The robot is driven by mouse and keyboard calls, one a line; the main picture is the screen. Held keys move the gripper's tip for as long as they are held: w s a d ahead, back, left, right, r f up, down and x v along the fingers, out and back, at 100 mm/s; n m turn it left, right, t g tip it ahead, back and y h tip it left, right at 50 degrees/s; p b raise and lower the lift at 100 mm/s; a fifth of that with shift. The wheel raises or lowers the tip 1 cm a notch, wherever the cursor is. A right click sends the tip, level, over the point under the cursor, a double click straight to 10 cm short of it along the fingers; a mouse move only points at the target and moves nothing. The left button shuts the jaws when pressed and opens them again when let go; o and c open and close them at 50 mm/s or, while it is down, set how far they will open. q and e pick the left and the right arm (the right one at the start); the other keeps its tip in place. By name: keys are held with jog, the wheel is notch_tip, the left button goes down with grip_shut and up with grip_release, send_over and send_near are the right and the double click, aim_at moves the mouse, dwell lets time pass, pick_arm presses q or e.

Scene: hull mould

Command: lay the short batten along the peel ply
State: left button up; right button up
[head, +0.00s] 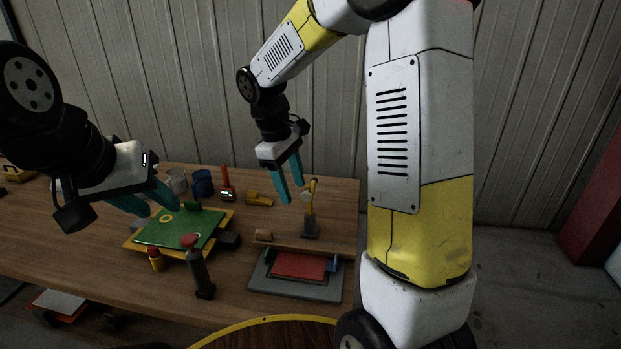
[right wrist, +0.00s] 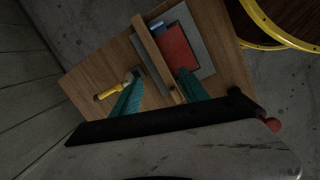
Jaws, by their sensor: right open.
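A narrow wooden strip, which looks like the batten (head: 305,248), lies along the back edge of a grey board; it also shows in the right wrist view (right wrist: 151,52). A red sheet (head: 298,265), perhaps the peel ply, lies on that board and shows in the right wrist view (right wrist: 179,53). My right gripper (head: 292,194) is open and empty, above and behind the strip. In the right wrist view its fingertips (right wrist: 159,73) appear on either side of the strip, with height unclear. My left gripper (head: 165,211) looks open and empty near the green mat's left side.
The green mat (head: 170,231) lies on a yellow-edged board. A yellow-handled tool (head: 311,210) stands close to my right gripper.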

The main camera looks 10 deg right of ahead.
jog(key=s+d+r+m+t+y, duration=0.2)
jog(key=s+r+m+t, duration=0.1)
jog(key=s, duration=0.5)
jog(key=s+d+r+m+t+y, duration=0.2)
jog(key=s+r+m+t, duration=0.1)
jog(key=s+r+m, duration=0.3)
jog(key=s+r, duration=0.2)
jog(key=s, duration=0.1)
jog(key=shift+s+d+m+t+y, duration=0.25)
jog(key=shift+s+m+t+y, duration=0.05)
jog(key=shift+d, duration=0.15)
